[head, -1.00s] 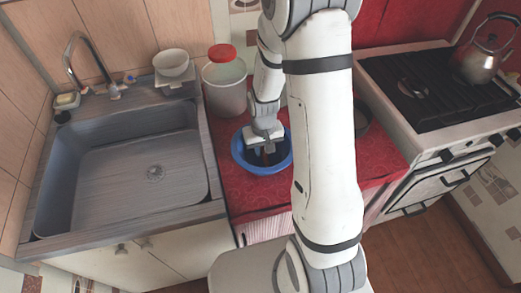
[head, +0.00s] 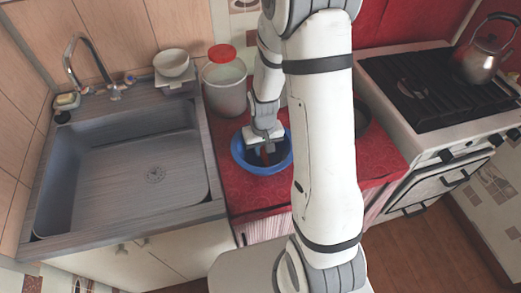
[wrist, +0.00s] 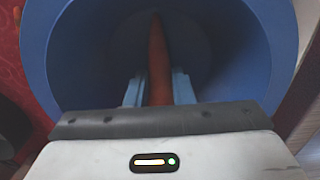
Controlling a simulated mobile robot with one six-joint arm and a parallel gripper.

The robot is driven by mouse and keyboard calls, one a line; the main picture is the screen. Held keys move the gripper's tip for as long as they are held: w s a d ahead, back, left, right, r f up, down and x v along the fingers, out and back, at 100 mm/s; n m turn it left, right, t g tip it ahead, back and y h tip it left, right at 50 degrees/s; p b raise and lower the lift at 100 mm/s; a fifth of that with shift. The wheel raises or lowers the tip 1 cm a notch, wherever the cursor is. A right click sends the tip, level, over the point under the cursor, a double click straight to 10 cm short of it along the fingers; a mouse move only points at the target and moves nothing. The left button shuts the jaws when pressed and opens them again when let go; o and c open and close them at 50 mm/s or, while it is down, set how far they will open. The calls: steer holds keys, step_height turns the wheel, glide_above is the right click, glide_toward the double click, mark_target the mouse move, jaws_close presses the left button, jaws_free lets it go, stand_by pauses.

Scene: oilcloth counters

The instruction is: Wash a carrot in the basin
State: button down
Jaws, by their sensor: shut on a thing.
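An orange carrot (wrist: 158,55) stands out between the two fingers of my gripper (wrist: 158,88) in the wrist view. The fingers are shut on it, and its narrow end points away from the wrist. The carrot is over or inside a blue bowl (wrist: 262,50), whose wall surrounds it in that view. In the head view my gripper (head: 266,136) reaches down at the blue bowl (head: 242,160) on the red counter. I cannot tell whether the carrot touches the bowl's bottom. The grey sink basin (head: 100,195) at the left looks empty.
A chrome tap (head: 72,62) stands behind the sink, with a soap dish (head: 66,101) beside it and a white bowl (head: 171,63) on the ledge. A red-lidded canister (head: 227,88) stands behind the blue bowl. A stove (head: 435,90) with a kettle (head: 481,62) is at the right.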

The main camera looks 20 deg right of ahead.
mark_target(263, 153)
step_height(263, 153, up, 11)
steer(key=p, duration=0.7)
stand_by(0.3)
stand_by(2.0)
step_height(263, 153, up, 4)
steer(key=p, duration=0.3)
steer(key=shift+s+f, duration=0.1)
stand_by(0.5)
